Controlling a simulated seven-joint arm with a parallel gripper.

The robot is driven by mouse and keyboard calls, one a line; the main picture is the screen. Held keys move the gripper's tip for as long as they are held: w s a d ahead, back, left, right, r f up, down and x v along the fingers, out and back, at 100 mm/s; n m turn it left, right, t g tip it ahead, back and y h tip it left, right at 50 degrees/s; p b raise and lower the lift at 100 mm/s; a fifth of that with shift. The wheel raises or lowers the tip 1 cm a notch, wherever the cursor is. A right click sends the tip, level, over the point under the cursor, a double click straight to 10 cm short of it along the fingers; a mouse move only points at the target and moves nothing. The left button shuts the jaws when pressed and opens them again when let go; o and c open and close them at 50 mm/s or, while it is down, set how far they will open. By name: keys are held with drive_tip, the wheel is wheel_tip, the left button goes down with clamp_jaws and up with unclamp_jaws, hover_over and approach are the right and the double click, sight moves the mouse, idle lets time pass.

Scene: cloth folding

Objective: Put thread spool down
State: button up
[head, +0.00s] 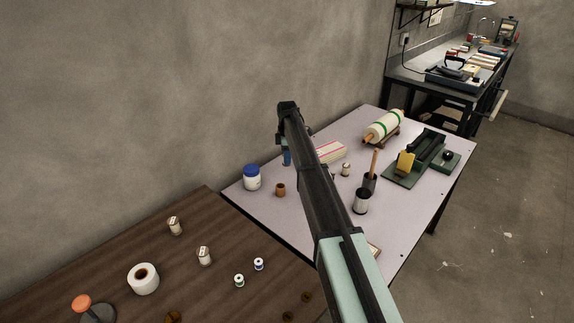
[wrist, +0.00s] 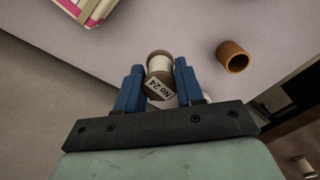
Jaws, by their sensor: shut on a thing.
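A thread spool (wrist: 160,76) with wooden ends, pale thread and a "No 24" label sits between the two blue fingers of my gripper (wrist: 158,66) in the wrist view. The fingers are shut on it, one on each side. The pale tabletop (wrist: 200,22) is behind it; I cannot tell whether the spool touches the surface. In the head view, only a blue part of my gripper (head: 287,158) shows left of my dark arm, near the table's wall-side edge. The held spool is not distinguishable there.
A brown cup (wrist: 233,57) stands right of the held spool in the wrist view. A pink-edged stack (head: 330,151), a blue-lidded jar (head: 252,178) and a dark can (head: 361,201) are on the pale table. The brown table (head: 200,285) bears several spools and a white roll (head: 143,278).

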drive_tip(key=shift+r, duration=1.8)
drive_tip(key=s+a+r+n, duration=0.1)
drive_tip(key=s+a+r, duration=0.3)
drive_tip(key=s+a, duration=0.9)
drive_tip(key=s+a+r+n, duration=0.1)
drive_tip(key=s+a+r, duration=0.3)
drive_tip(key=s+a, duration=0.95)
drive_tip(key=shift+w+a+f, duration=0.15)
drive_tip(key=shift+w+f, duration=0.15)
drive_tip(key=shift+f, duration=1.3)
drive_tip(key=shift+w+a+f, duration=0.2)
drive_tip(key=shift+w+f, duration=0.05)
drive_tip(key=shift+f, duration=1.4)
drive_tip(key=shift+w+a+f, duration=0.15)
drive_tip(key=shift+w+f, duration=0.15)
drive_tip(key=shift+f, duration=1.3)
drive_tip(key=shift+f, duration=0.1)
drive_tip(key=o, duration=1)
wheel_tip(320, 180, up, 12)
drive_tip(key=shift+r, duration=0.1)
